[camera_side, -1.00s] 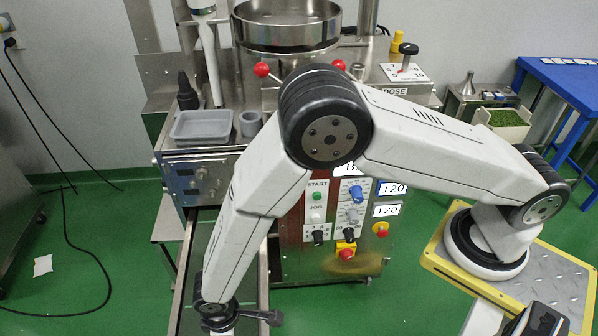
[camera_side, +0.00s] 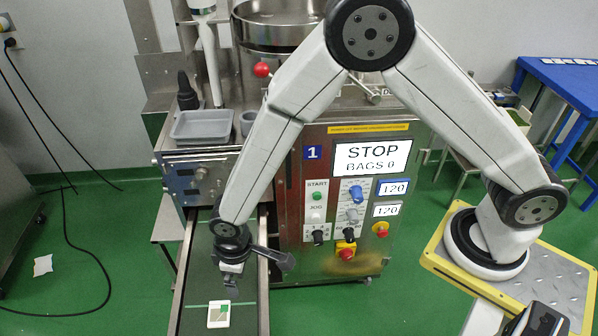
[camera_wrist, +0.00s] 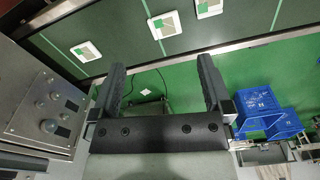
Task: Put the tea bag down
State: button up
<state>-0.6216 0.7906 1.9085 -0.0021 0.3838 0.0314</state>
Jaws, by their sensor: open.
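A white square tea bag with a green patch (camera_side: 219,314) lies flat on the dark conveyor belt (camera_side: 205,262) in the side view. My gripper (camera_side: 231,287) is above the belt, just beyond the bag and apart from it. In the wrist view my gripper (camera_wrist: 160,66) has its two black fingers spread, with nothing between them. Three tea bags lie on the belt there: one at the left (camera_wrist: 87,51), one in the middle (camera_wrist: 165,25) and one cut by the top edge (camera_wrist: 208,8). I cannot tell which of them is the bag in the side view.
The packing machine with its STOP display (camera_side: 372,158) stands behind and right of the belt. A grey tray (camera_side: 202,127) sits on its ledge. Blue crates (camera_wrist: 266,113) stand on the green floor at the right of the wrist view. Metal rails edge the belt.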

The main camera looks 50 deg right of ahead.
jog(key=d+r+m+t, duration=0.1)
jog(key=d+r+m, duration=0.2)
jog(key=d+r, duration=0.8)
jog(key=s+d+r+m, duration=0.1)
jog(key=s+d+m, duration=0.1)
jog(key=d, duration=0.5)
jog(key=s+d+r+m+t, duration=0.1)
jog(key=s+d+r, duration=0.1)
jog(key=s+d, duration=0.2)
jog(key=d, duration=0.3)
jog(key=shift+s+r+m, duration=0.25)
jog(key=shift+s+m, duration=0.15)
